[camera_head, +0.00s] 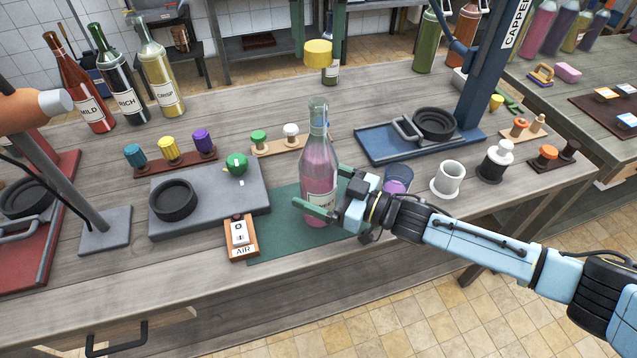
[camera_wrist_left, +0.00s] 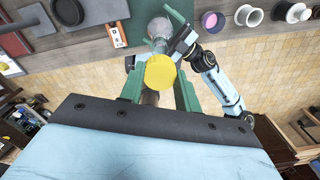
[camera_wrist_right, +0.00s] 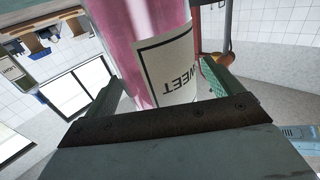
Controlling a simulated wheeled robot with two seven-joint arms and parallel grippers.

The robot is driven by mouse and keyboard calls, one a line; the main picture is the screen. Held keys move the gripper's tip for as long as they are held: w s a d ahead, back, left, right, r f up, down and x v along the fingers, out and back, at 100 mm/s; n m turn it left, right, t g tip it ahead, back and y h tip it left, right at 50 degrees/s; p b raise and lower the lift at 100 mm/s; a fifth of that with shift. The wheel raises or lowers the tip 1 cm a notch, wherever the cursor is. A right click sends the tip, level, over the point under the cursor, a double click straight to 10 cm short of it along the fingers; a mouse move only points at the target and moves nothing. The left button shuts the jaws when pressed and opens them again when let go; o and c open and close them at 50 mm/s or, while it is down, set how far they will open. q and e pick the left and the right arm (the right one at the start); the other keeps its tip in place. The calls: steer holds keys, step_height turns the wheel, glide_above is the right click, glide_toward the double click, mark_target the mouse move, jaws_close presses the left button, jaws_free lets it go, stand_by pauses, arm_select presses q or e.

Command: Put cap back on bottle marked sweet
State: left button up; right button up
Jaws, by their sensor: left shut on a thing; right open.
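The bottle marked sweet (camera_head: 318,180) holds pink liquid and stands upright on the green mat (camera_head: 275,240); its mouth shows no cap. Its label, partly cut off and turned over, shows in the right wrist view (camera_wrist_right: 170,65). My right gripper (camera_head: 322,207) is open, with its fingers around the bottle's lower body. In the left wrist view my left gripper (camera_wrist_left: 158,88) is shut on a yellow cap (camera_wrist_left: 160,72).
A green stopper (camera_head: 237,163) lies on the grey plate (camera_head: 215,200), left of the bottle. The AIR switch box (camera_head: 241,238) stands near the front. A purple-filled cup (camera_head: 398,180) and white cup (camera_head: 449,177) stand right. The blue capper post (camera_head: 487,70) rises behind.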

steer(key=c, duration=1.4)
arm_select(q)
steer(key=shift+f, duration=2.5)
arm_select(e)
steer(key=shift+c, duration=0.2)
arm_select(q)
steer(key=shift+f, duration=0.15)
steer(key=shift+f, duration=0.75)
steer(key=shift+f, duration=0.6)
